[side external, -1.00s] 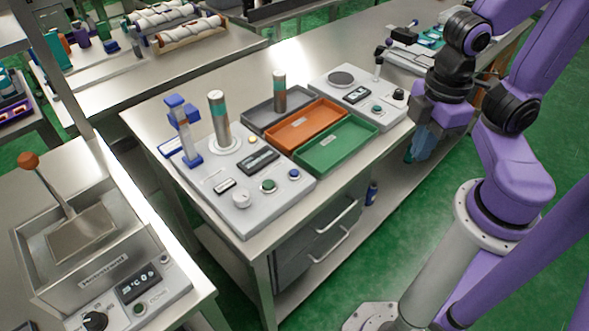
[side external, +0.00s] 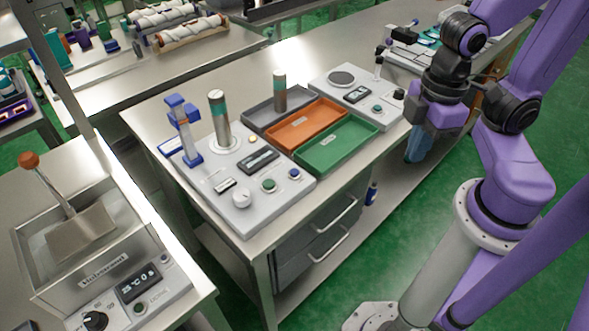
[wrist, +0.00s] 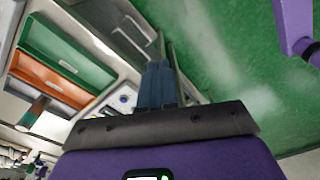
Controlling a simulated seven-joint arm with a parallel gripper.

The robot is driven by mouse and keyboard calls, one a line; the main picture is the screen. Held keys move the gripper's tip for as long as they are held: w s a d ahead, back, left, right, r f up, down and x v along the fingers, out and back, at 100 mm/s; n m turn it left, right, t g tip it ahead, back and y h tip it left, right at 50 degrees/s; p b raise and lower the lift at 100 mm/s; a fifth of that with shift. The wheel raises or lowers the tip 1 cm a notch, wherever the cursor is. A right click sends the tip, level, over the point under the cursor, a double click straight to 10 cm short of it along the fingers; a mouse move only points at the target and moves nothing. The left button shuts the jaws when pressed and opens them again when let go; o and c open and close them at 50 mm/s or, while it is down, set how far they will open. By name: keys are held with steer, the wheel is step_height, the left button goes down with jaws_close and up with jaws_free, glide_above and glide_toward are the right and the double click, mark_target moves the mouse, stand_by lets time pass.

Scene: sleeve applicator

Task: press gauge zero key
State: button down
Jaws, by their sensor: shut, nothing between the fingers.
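Two grey control units stand on the steel bench; I cannot tell for sure which is the gauge. The right unit (side external: 342,76) has a round plate (side external: 341,78), a small display (side external: 357,95), a green button (side external: 377,109) and a black knob (side external: 398,94). My gripper (side external: 413,157) is shut and empty, pointing down just right of the bench's front edge. In the wrist view its fingers (wrist: 157,88) partly hide the bench.
Grey (side external: 262,118), orange (side external: 291,138) and green (side external: 352,153) trays lie between the units. A lidded-handle basin (side external: 85,285) stands at left. Green floor is open at right.

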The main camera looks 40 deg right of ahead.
steer(key=w+a+f+m+y, duration=0.2)
steer(key=w+a+m, duration=0.1)
steer(key=w+a, duration=0.1)
steer(key=m+t+y, duration=0.3)
steer(key=m+t, duration=0.4)
steer(key=m, duration=0.4)
glide_above(299, 171)
steer(key=shift+f, duration=0.6)
steer(key=shift+f, duration=4.4)
steer(key=shift+f, duration=0.15)
steer(key=shift+f, duration=0.25)
